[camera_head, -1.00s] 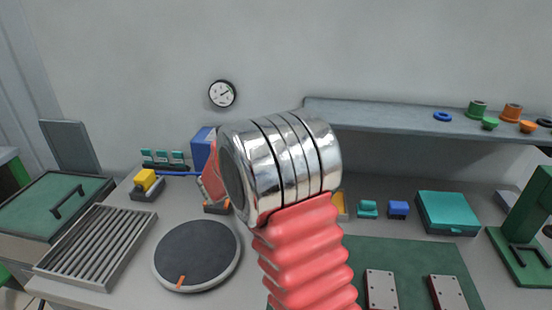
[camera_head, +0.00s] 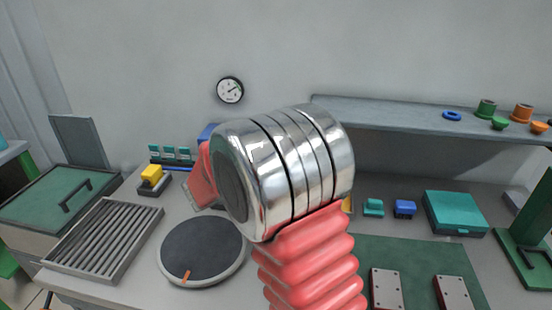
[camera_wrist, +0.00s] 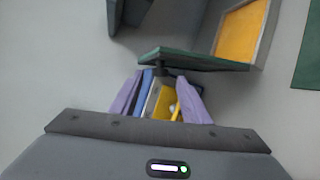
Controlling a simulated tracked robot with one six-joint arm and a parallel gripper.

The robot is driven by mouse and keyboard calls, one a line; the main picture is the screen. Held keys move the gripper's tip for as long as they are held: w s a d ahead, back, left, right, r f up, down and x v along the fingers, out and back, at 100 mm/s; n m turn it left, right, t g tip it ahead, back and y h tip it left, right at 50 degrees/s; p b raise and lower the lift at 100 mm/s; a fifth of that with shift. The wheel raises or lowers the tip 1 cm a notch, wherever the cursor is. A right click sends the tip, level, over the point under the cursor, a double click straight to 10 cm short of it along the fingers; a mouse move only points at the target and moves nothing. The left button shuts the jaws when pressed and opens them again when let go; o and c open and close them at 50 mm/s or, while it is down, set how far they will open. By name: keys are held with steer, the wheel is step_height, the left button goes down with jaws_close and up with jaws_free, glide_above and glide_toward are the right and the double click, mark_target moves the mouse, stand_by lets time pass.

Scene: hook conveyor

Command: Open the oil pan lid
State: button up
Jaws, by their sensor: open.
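A green flat lid (camera_head: 48,196) with a black bar handle (camera_head: 63,194) lies on a grey box at the far left of the head view. It looks closed and may be the oil pan lid. My gripper (camera_wrist: 158,84) shows in the wrist view with two purple fingers apart. Yellow and blue shapes show between them, but I cannot tell what they are or whether they touch. A dark green panel (camera_wrist: 195,60) is seen nearly edge-on just beyond the fingers. In the head view my arm hides the gripper's tips.
A slatted grey tray (camera_head: 104,238) and a round dark disc (camera_head: 202,250) lie on the bench near the lid. A grey panel (camera_head: 80,141) stands behind the box. A teal case (camera_head: 455,213) is at the right. An orange-floored tray (camera_wrist: 243,33) shows in the wrist view.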

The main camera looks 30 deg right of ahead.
steer(key=v, duration=0.7)
steer(key=shift+s+a, duration=0.15)
steer(key=shift+a, duration=0.15)
steer(key=shift+s, duration=0.15)
